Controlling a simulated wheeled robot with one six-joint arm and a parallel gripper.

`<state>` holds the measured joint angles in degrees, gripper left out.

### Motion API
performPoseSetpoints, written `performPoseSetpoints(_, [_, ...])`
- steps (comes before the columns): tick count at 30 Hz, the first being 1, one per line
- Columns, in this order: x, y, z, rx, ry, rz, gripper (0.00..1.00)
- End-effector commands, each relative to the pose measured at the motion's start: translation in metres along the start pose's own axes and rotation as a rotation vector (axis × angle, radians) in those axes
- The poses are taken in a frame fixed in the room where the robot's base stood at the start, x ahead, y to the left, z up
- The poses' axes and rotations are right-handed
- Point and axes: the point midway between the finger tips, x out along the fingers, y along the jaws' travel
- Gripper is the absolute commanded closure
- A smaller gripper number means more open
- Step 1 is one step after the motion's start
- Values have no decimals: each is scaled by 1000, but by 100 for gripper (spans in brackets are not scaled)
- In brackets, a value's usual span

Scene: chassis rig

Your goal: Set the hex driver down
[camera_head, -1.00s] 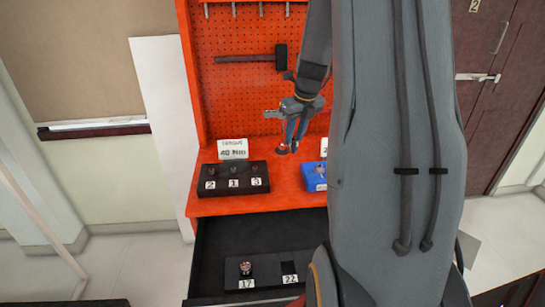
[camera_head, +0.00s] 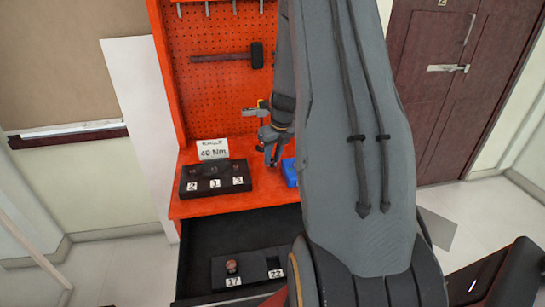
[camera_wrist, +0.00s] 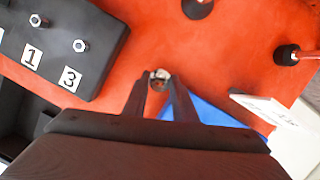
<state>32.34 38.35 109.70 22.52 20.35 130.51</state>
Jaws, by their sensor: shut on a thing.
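My gripper (camera_head: 269,158) is over the orange workbench (camera_head: 210,207), between the black numbered block and a blue box. In the wrist view its fingers (camera_wrist: 159,80) are closed on a small metallic piece, the hex driver (camera_wrist: 159,76). Only its small end shows between the fingertips; the rest is hidden. I cannot tell whether it touches the bench.
The black block (camera_head: 187,185) with labels 2, 1, 3 stands left, before a 40 Nm sign (camera_head: 212,149). The blue box (camera_head: 290,171) is close on the right. An open drawer (camera_head: 212,240) holds a tray labelled 17 and 22. A hammer (camera_head: 257,55) hangs on the pegboard.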

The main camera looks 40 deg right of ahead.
Motion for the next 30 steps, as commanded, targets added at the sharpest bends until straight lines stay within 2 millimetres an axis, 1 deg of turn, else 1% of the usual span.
performPoseSetpoints(5, [2, 0, -1, 0, 0, 0, 100])
performPoseSetpoints(6, [3, 0, -1, 0, 0, 0, 73])
performPoseSetpoints(7, [2, 0, -1, 0, 0, 0, 68])
performPoseSetpoints(16, [2, 0, 0, 0, 0, 0, 67])
performPoseSetpoints(20, [-5, 0, 1, -1, -1, -1, 67])
performPoseSetpoints(23, [-17, -1, 1, -1, -3, -2, 67])
performPoseSetpoints(30, [-61, 0, 2, -1, -4, -2, 67])
